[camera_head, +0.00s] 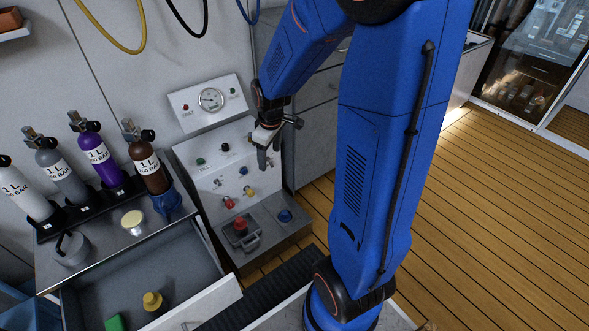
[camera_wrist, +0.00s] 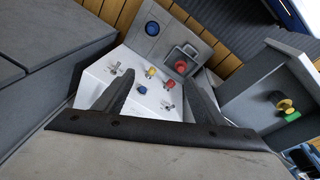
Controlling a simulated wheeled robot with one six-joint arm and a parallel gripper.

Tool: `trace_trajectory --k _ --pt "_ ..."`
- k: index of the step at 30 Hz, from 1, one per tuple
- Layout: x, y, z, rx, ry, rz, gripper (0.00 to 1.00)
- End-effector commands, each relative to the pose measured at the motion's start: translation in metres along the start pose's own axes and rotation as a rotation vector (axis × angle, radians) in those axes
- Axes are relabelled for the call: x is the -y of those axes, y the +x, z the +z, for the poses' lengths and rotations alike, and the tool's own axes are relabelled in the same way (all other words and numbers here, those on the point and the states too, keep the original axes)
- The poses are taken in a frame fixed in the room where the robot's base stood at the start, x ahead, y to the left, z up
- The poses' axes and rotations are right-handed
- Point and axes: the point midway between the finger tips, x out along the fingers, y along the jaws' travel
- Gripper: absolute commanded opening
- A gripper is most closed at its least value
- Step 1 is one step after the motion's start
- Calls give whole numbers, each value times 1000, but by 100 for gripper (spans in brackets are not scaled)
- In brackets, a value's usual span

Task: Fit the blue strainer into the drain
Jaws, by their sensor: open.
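A round blue piece, which looks like the blue strainer (camera_head: 285,215), sits on the grey ledge at the foot of the fill panel. It also shows in the wrist view (camera_wrist: 152,28). I cannot tell whether it lies on the ledge or is seated in an opening. No open drain can be made out clearly. My gripper (camera_head: 267,158) is open and empty, pointing down in front of the panel, above and apart from the ledge. Its two fingers frame the panel in the wrist view (camera_wrist: 160,90).
The fill panel (camera_head: 215,165) carries small valves and coloured fittings. A red piece (camera_head: 240,224) sits in a square grey frame on the ledge. Gas bottles (camera_head: 102,160) stand left, above an open drawer (camera_head: 205,309) with yellow and green items. Wooden floor right is clear.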

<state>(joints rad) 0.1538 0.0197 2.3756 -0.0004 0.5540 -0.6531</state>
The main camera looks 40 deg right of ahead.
Motion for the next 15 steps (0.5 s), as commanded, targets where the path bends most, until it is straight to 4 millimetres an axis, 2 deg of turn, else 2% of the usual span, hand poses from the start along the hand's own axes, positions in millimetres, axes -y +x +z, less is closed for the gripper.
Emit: trace_trajectory --k 1,3,15 --pt "6 -16 2 -14 17 8 64" --pt "15 -35 7 -27 49 15 64" --pt "72 -127 50 -104 226 37 64"
